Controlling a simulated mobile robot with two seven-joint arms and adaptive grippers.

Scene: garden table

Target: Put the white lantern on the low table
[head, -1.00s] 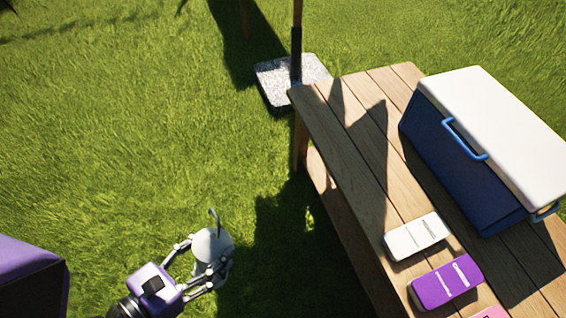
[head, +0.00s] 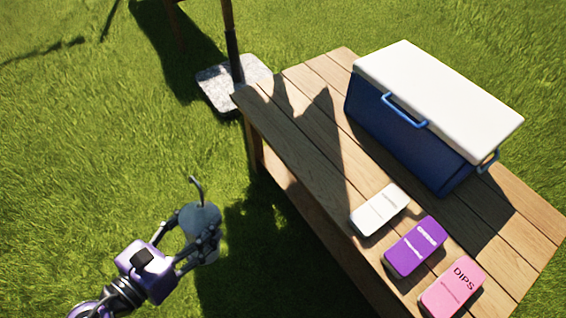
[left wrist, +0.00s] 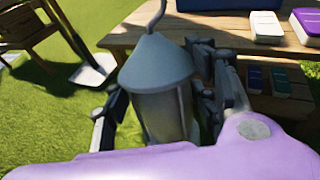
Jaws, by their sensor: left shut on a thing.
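The lantern (head: 199,219), pale grey-white with a cone top and a hooked handle, is held in my left gripper (head: 205,240). In the left wrist view the lantern (left wrist: 158,75) stands upright between the two fingers of the gripper (left wrist: 160,110), which is shut on it. It hangs over grass, to the left of the wooden table (head: 290,125) and apart from it. I cannot tell whether this slatted table is the low table. My right gripper is not in view.
A blue cooler with a white lid (head: 440,95) stands on the table. White (head: 379,210), purple (head: 414,247) and pink (head: 453,287) boxes lie near its front edge. A pole rises from a stone base (head: 215,90). A wooden chair (left wrist: 38,35) stands on the grass at left.

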